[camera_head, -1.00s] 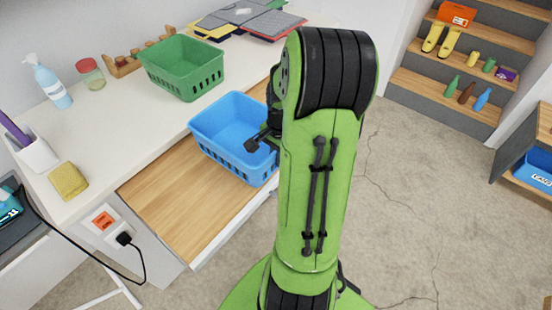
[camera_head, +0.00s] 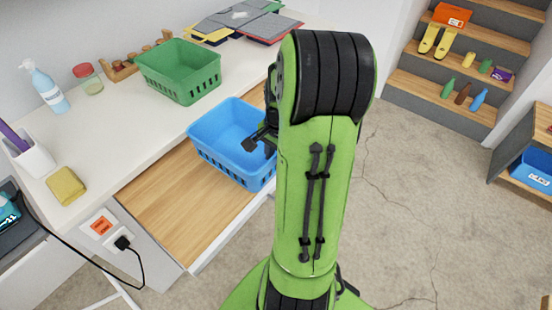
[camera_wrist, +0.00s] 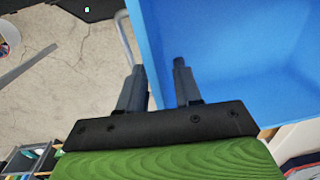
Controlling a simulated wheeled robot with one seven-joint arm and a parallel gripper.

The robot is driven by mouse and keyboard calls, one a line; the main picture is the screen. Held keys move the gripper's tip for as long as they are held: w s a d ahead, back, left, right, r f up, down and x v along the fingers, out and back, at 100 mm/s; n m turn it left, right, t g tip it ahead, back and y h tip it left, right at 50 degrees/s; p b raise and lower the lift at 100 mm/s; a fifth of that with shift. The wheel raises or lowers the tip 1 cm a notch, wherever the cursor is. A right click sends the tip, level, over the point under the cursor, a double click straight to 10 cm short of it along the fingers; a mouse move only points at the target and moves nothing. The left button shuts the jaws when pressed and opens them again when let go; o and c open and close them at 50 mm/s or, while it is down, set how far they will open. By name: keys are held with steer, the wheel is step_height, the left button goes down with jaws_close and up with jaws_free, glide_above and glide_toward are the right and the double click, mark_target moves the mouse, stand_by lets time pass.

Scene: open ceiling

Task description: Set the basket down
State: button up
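The blue basket (camera_head: 228,162) is an open box with slotted sides. It is over the right part of the pulled-out wooden drawer surface (camera_head: 165,205), roughly level. I cannot tell whether its bottom touches the wood. My gripper (camera_wrist: 160,67) is at the basket's right-hand rim, with one finger outside the wall and one inside, closed on it. The basket's blue inside (camera_wrist: 235,60) fills the right of the wrist view. In the head view my arm hides the basket's right edge and most of my gripper (camera_head: 262,138).
A green basket (camera_head: 180,75) stands on the white counter (camera_head: 110,135) behind. A sponge (camera_head: 66,186), pen cup (camera_head: 32,158) and bottle (camera_head: 47,88) are at the left. Folders (camera_head: 240,18) lie at the back. The wood left of the blue basket is bare. Stepped shelves (camera_head: 445,95) stand far right.

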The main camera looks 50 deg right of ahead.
step_height(320, 180, up, 10)
steer(key=p, duration=0.2)
steer(key=a+r+n+t+h, duration=0.1)
steer(key=a+r+n, duration=0.25)
steer(key=a, duration=0.35)
steer(key=a+r+n+t, duration=0.1)
steer(key=a+r+n, duration=0.2)
steer(key=a+n, duration=0.35)
steer(key=s+a+r+n+t+y+p, duration=0.1)
steer(key=s+a+r+n+t+p, duration=0.1)
steer(key=s+a+n, duration=0.5)
steer(key=a, duration=0.3)
steer(key=shift+s+a+r+n+t, duration=0.15)
steer(key=shift+a+n+t, duration=0.15)
steer(key=shift+t, duration=0.1)
